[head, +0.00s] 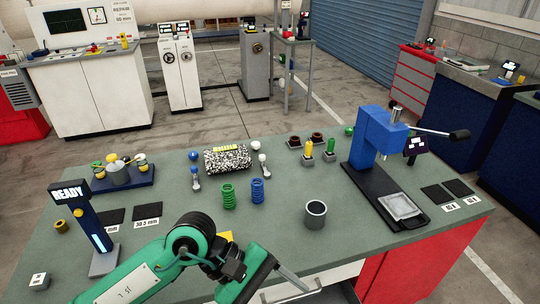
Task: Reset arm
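My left arm comes in from the bottom left in green and black. Its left gripper (254,284) is low over the front edge of the green bench (270,224), near an open drawer (328,289). The picture does not show clearly whether its fingers are apart, and I see nothing plainly held. My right arm and gripper are not in view.
The bench holds a READY post (93,228), a dark blue tray with yellow parts (122,178), a speckled block (227,159), green (229,196) and blue springs (258,191), a grey cup (315,214) and a blue press (374,140).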

